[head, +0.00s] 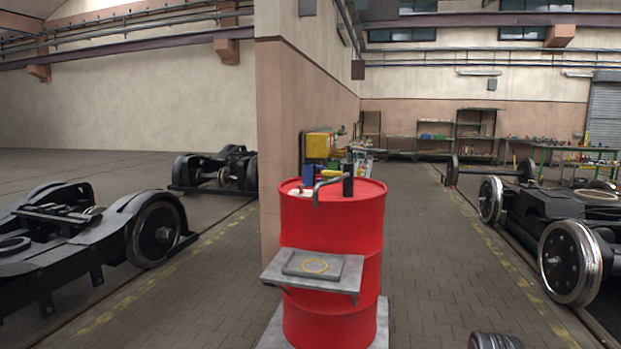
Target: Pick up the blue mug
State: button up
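I cannot make out a blue mug for certain in the head view. A red drum (332,232) stands upright at the centre, with a dark cylinder (348,182), a bent grey pipe or handle (322,186) and small pale items (299,191) at its top. A small blue patch (308,170) shows just above the drum's back rim, too small to identify; I cannot tell whether it is on the drum or behind it. My gripper's fingers are not visible.
A grey shelf (270,273) with a flat plate juts from the drum's front. A wall corner (268,130) stands behind it. Wheeled bogies stand left (75,228) and right (570,225). Paved floor (430,260) is clear right of the drum. A dark ribbed part (495,341) shows at the bottom edge.

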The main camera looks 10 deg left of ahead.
aim_at(309, 169)
jog(key=i+j, duration=0.1)
jog(key=j, duration=0.2)
jog(key=i+j, duration=0.1)
jog(key=j, duration=0.2)
jog(key=i+j, duration=0.15)
jog(key=j, duration=0.2)
jog(key=i+j, duration=0.1)
jog(key=j, duration=0.2)
